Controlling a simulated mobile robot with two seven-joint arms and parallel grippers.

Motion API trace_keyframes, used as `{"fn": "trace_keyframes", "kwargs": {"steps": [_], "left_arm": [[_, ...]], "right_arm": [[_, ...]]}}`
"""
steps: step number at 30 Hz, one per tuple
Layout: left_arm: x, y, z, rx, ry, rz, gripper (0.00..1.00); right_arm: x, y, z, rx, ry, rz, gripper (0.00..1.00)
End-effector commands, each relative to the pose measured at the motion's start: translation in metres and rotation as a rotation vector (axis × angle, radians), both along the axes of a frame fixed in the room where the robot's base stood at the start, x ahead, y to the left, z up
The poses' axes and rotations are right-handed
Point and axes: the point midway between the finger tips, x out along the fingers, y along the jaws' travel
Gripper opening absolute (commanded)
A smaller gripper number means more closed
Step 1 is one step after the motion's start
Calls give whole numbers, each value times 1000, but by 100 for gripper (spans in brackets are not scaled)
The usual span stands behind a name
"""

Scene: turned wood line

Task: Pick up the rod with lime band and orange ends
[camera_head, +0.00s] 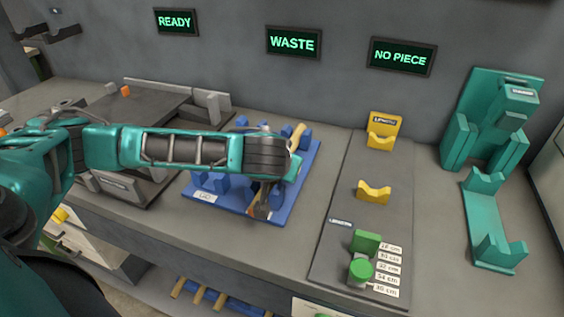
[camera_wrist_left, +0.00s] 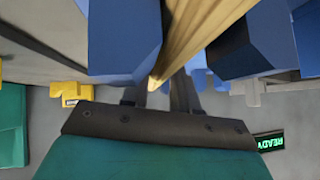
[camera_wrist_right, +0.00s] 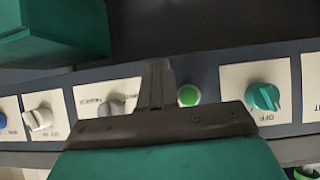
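In the head view a pale wooden rod (camera_head: 298,134) shows behind my left wrist, over the blue rack (camera_head: 232,212); most of it is hidden by the arm. In the left wrist view bare wood of a rod (camera_wrist_left: 205,35) runs between blue posts (camera_wrist_left: 125,40) down to the fingers. No lime band or orange ends can be made out on it. My left gripper (camera_wrist_left: 160,97) is low at the rack, its fingers apart beside the rod's narrow end; I see no clear grip. My right gripper (camera_wrist_right: 157,85) is shut and empty, in front of a control panel (camera_wrist_right: 210,80).
A dark grey machine (camera_head: 150,100) with a small orange piece (camera_head: 125,91) stands left of the rack. On the right are a grey length board (camera_head: 335,240) with yellow cradles (camera_head: 374,192) and green blocks (camera_head: 362,270), and a teal stand (camera_head: 480,215). Screens read READY, WASTE, NO PIECE.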

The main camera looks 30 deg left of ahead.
Motion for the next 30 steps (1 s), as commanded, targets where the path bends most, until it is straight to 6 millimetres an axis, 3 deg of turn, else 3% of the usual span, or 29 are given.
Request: {"fn": "trace_keyframes", "kwargs": {"steps": [7,20,26,30], "left_arm": [[-1,0,-1,1,3,1,0],[-1,0,5,0,4,1,0],[0,0,33,-1,-2,1,0],[0,0,67,-2,-4,1,0]], "right_arm": [[1,0,0,0,-2,-1,0],[1,0,2,0,-2,-1,0],[1,0,7,0,-2,-1,0],[1,0,13,0,-2,-1,0]]}}
